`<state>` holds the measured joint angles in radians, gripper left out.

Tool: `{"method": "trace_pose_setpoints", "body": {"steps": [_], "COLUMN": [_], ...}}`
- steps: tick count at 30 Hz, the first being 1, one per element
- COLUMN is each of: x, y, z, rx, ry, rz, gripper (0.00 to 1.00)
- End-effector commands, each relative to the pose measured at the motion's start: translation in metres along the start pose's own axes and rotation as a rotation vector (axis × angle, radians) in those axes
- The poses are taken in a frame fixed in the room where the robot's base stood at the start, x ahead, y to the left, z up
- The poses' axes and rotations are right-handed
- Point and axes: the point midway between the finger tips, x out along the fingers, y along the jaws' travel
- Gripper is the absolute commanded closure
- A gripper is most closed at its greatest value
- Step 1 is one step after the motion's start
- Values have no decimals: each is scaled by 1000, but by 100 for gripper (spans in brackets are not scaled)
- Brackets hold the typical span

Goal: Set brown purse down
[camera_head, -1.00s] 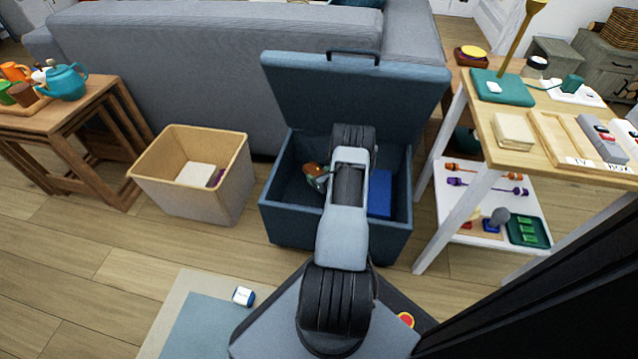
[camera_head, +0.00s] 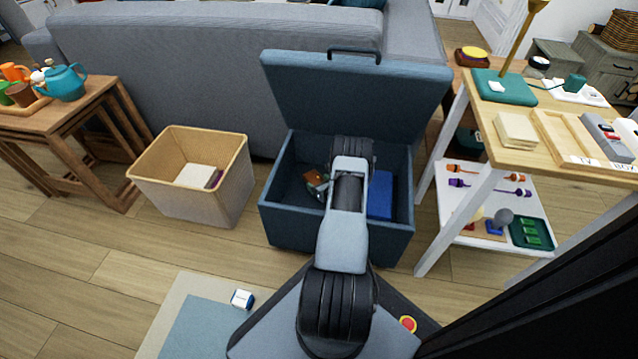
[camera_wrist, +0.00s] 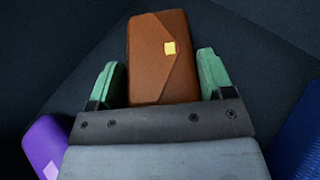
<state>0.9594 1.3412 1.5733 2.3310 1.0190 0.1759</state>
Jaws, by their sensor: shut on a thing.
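The brown purse (camera_wrist: 158,60) has a flap and a gold clasp. In the wrist view it lies between the green fingers of my gripper (camera_wrist: 160,80), which is shut on it. In the head view the brown purse (camera_head: 316,179) shows partly, down inside the dark blue storage ottoman (camera_head: 285,221), with my arm covering much of the inside. The dark lining surrounds the purse in the wrist view; I cannot tell whether the purse touches the floor of the ottoman.
A blue item (camera_head: 380,194) lies inside the ottoman at the right. A purple item (camera_wrist: 45,146) shows at the wrist view's lower left. The ottoman's lid (camera_head: 345,95) stands open at the back. A beige bin (camera_head: 190,195) is left, a white-legged table (camera_head: 478,185) right.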

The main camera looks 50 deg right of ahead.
Motion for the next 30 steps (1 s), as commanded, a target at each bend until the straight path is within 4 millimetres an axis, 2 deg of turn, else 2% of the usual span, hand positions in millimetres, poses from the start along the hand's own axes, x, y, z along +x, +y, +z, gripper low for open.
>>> {"method": "trace_pose_setpoints", "body": {"steps": [1,9,16,20,30], "x": [0,0,0,-4,-59], "y": [0,0,0,0,-1], "z": [0,0,1,11,14], "rx": [0,0,0,-1,3], "ry": [0,0,0,-1,2], "rz": [0,0,0,0,-2], "gripper": [25,0,0,0,0]}}
